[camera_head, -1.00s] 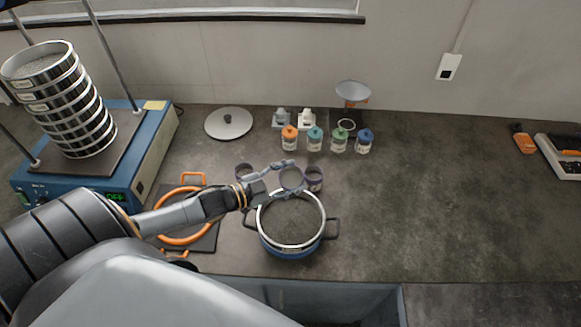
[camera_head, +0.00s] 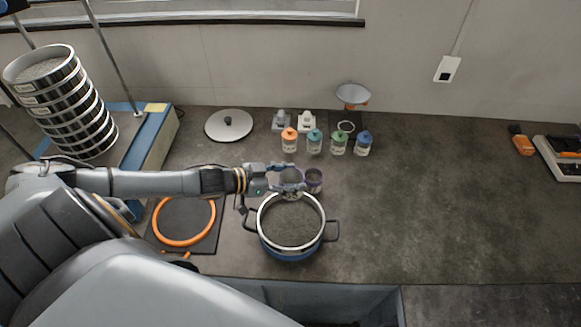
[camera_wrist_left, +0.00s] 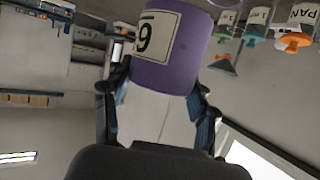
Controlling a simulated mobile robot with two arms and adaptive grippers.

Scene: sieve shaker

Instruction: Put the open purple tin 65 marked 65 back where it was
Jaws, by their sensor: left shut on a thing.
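My left gripper (camera_head: 288,180) is shut on a purple tin (camera_head: 292,181), just behind the rim of the blue pot (camera_head: 290,250). In the left wrist view the purple tin (camera_wrist_left: 178,45) sits between the fingers (camera_wrist_left: 160,110), with a pale label partly showing a digit like 6 or 9; the full number is not readable. Another small purple-grey tin (camera_head: 314,181) stands close to its right. Whether the held tin touches the table is hard to tell. My right gripper is not in view.
Jars with orange, teal, green and blue lids (camera_head: 339,143) stand behind. A lid (camera_head: 228,124), a sieve stack (camera_head: 65,105) on the blue shaker and an orange ring (camera_head: 160,240) are at left. The table right of the pot is clear up to the scale (camera_head: 560,160).

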